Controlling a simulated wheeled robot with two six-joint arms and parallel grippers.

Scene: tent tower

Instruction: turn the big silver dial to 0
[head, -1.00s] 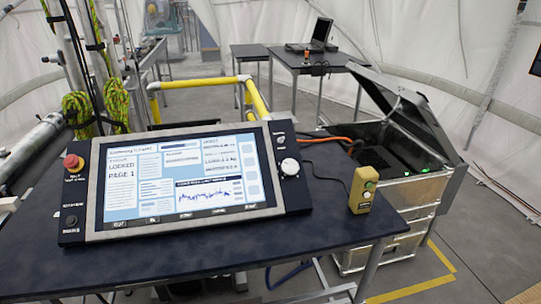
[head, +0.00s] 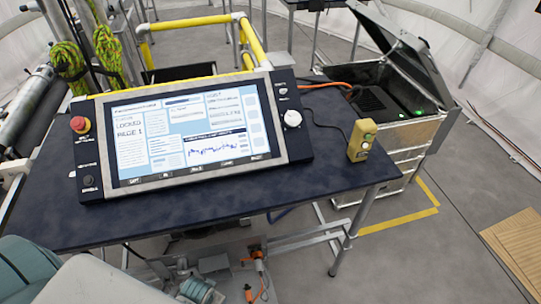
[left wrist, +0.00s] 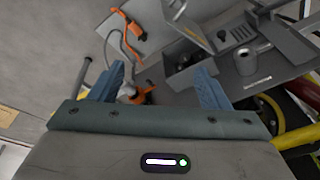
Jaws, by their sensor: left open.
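A big silver-white dial (head: 292,119) sits on the right side of the dark control console on the table, in the head view. Its pointer and scale are too small to read. My left gripper (left wrist: 158,84) shows in the left wrist view with its two blue fingers apart and nothing between them. It is away from the dial, facing the floor and some equipment with orange parts. The dial does not show in the left wrist view. My right gripper is in neither view.
A yellow handheld box (head: 361,141) stands right of the console on the dark table (head: 240,211). An open metal case (head: 397,133) and yellow rails (head: 190,74) are behind.

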